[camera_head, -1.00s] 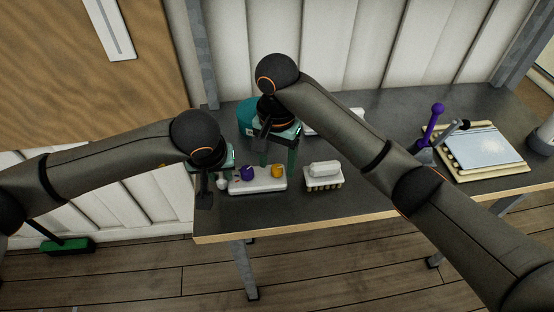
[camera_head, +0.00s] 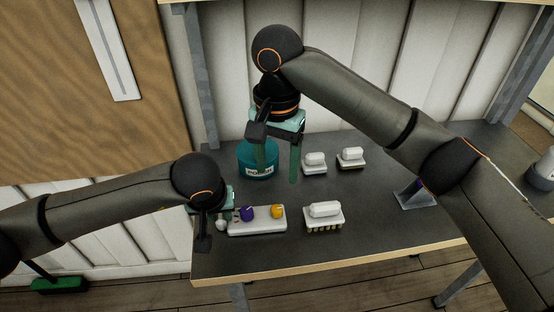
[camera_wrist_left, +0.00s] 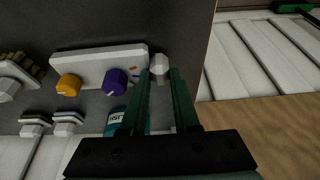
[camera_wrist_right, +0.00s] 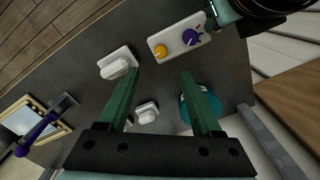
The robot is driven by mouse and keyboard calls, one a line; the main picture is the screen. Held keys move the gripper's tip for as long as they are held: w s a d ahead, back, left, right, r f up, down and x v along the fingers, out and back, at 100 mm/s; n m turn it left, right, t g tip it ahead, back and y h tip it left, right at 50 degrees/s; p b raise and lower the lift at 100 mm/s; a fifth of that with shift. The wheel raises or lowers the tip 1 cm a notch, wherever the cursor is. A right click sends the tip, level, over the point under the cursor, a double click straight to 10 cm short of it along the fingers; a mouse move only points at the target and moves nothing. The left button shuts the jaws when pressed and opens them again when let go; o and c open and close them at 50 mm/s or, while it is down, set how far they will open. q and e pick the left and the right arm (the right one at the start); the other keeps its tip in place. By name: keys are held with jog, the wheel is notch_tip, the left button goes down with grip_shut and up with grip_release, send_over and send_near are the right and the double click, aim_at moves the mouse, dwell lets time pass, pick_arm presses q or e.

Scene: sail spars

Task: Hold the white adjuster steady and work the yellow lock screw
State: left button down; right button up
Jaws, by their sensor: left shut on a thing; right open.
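A white block (camera_head: 250,229) lies near the table's front left edge, with a yellow lock screw (camera_head: 277,211) and a purple knob (camera_head: 247,214) on top. The white adjuster (camera_head: 221,225) is at its left end and also shows in the left wrist view (camera_wrist_left: 159,64). My left gripper (camera_head: 223,214) is shut on the adjuster; its fingers partly hide the contact. My right gripper (camera_head: 277,178) is open and empty, above the table behind the yellow screw. In the right wrist view the screw (camera_wrist_right: 160,51) lies beyond the fingertips, apart from them.
A teal pot (camera_head: 246,167) stands behind my right gripper's fingers. White-handled brushes stand at the front (camera_head: 324,210) and back (camera_head: 315,160) of the table. A metal-bladed tool (camera_head: 418,199) is partly behind my right arm. The table's middle is mostly clear.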

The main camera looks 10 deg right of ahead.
pick_arm(q)
jog(key=shift+s+a+f, duration=0.2)
jog(key=shift+s+f, duration=0.05)
jog(key=shift+f, duration=0.25)
pick_arm(e)
jog(key=shift+r, duration=0.45)
pick_arm(q)
jog(key=c, duration=0.6)
grip_release()
pick_arm(e)
jog(key=shift+a, duration=0.1)
pick_arm(q)
jog(key=shift+d, duration=0.1)
jog(key=shift+s+d+r, duration=0.1)
jog(key=shift+s+r, duration=0.05)
jog(key=shift+r, duration=0.4)
jog(key=v, duration=1.1)
jog(key=shift+w+r, duration=0.2)
jog(key=shift+r, duration=0.25)
pick_arm(e)
jog(key=shift+w, duration=0.1)
